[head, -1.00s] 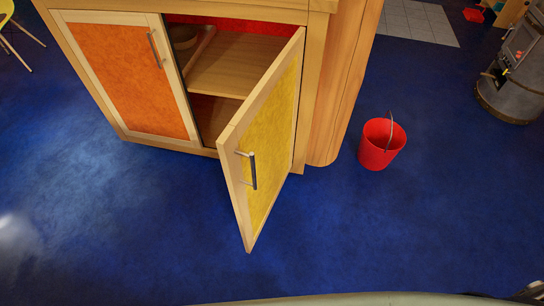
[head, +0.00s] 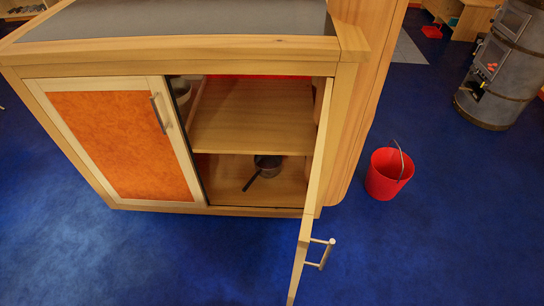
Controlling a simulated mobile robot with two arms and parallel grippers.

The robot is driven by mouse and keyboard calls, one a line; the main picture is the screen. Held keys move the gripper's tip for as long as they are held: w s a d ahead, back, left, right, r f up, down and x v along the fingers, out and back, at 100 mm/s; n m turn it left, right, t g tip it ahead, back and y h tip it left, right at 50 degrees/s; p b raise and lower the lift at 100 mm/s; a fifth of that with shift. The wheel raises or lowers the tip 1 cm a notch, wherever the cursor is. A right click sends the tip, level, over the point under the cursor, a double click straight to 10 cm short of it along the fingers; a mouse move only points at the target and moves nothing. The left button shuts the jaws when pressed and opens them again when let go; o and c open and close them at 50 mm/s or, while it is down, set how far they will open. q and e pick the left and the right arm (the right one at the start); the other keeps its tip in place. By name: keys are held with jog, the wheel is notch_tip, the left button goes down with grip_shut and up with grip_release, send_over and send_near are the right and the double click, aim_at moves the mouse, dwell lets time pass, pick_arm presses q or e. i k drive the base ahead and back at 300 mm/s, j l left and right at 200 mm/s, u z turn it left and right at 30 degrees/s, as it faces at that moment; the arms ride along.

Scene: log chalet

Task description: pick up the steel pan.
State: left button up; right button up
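A small steel pan (head: 268,163) with a dark handle sits on the bottom level of the open wooden cabinet (head: 230,203), below the middle shelf. Its handle points toward the front left of the opening. Another rounded pot or bowl (head: 181,88) shows partly on the upper level at the left, mostly hidden behind the orange door. Neither of my grippers is in view.
The right cabinet door (head: 312,205) stands open toward me, seen nearly edge-on, its handle (head: 321,254) on the right side. The orange left door (head: 120,144) is shut. A red bucket (head: 388,174) and a grey stove (head: 497,70) stand right. Blue floor in front is clear.

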aim_at(267, 167)
jog(key=i+j+z, duration=0.2)
jog(key=j, duration=0.35)
jog(key=j+z, duration=0.2)
jog(key=j, duration=0.35)
jog(key=i+j+z, duration=0.2)
jog(key=j, duration=0.4)
jog(key=k+j+z, duration=0.1)
jog(key=j+z, duration=0.15)
jog(key=z, duration=0.15)
jog(key=k+j+z, duration=0.15)
jog(key=z, duration=0.25)
jog(key=k+j+z, duration=0.15)
jog(key=z, duration=0.2)
jog(key=k+j, duration=0.05)
jog(key=j, duration=0.05)
